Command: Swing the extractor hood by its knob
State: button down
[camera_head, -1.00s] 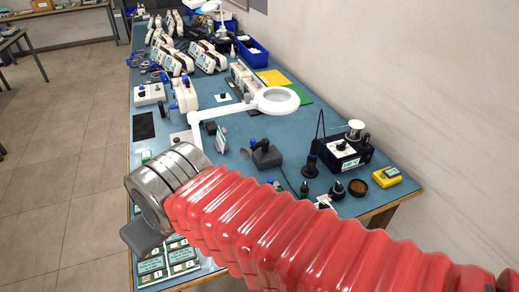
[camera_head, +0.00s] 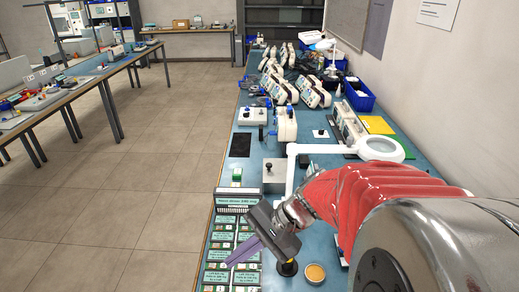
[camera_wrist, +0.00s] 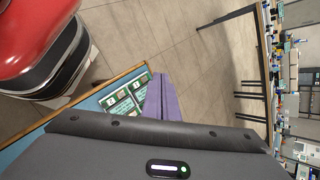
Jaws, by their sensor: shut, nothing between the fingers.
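My gripper (camera_head: 232,262) points down and left over the near left part of the blue bench (camera_head: 236,172). Its purple fingers are together with nothing between them. In the wrist view the closed fingers (camera_wrist: 158,82) lie over green-labelled cards at the bench edge. I cannot make out the extractor hood or its knob in either current view. My red-sleeved arm covers a large part of the bench's near right side.
Green-labelled cards (camera_head: 217,253) lie beneath my gripper. A white magnifier lamp (camera_head: 382,150) reaches across the bench beyond my arm. A round tan dish (camera_head: 315,272) is close to the arm. Instruments and blue bins (camera_head: 358,96) fill the far end. Open floor (camera_head: 120,200) lies left.

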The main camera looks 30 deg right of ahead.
jog(key=w+d+f+m+t+h, duration=0.1)
jog(key=w+d+m+t, duration=0.1)
jog(key=d+m+t, duration=0.45)
jog(key=w+d+f+m+t, duration=0.15)
jog(key=d+m, duration=0.25)
jog(key=d, duration=0.5)
jog(key=w+d+m+t+h, duration=0.1)
jog(key=w+d+m+t, duration=0.2)
jog(key=d+m, duration=0.3)
jog(key=s+d+f+m+h, duration=0.2)
jog(key=s+d+m+h, duration=0.1)
jog(key=d, duration=0.4)
jog(key=s+d+f+m+t+h, duration=0.1)
jog(key=s+d+f+m+h, duration=0.2)
jog(key=d, duration=0.4)
jog(key=s+d+f+m+t+h, duration=0.1)
jog(key=s+d+f+m+h, duration=0.1)
jog(key=s+d+m+h, duration=0.2)
jog(key=d+m+h, duration=0.1)
jog(key=d+h, duration=0.1)
jog(key=d, duration=0.1)
jog(key=shift+s+d+f, duration=0.3)
jog(key=shift+s+f, duration=0.05)
jog(key=shift+f, duration=0.05)
jog(key=shift+w+m, duration=0.15)
jog(key=shift+m, duration=0.1)
jog(key=x, duration=1.3)
jog(key=shift+w+d+r, duration=0.15)
jog(key=shift+w+d, duration=0.05)
jog(key=shift+w, duration=0.1)
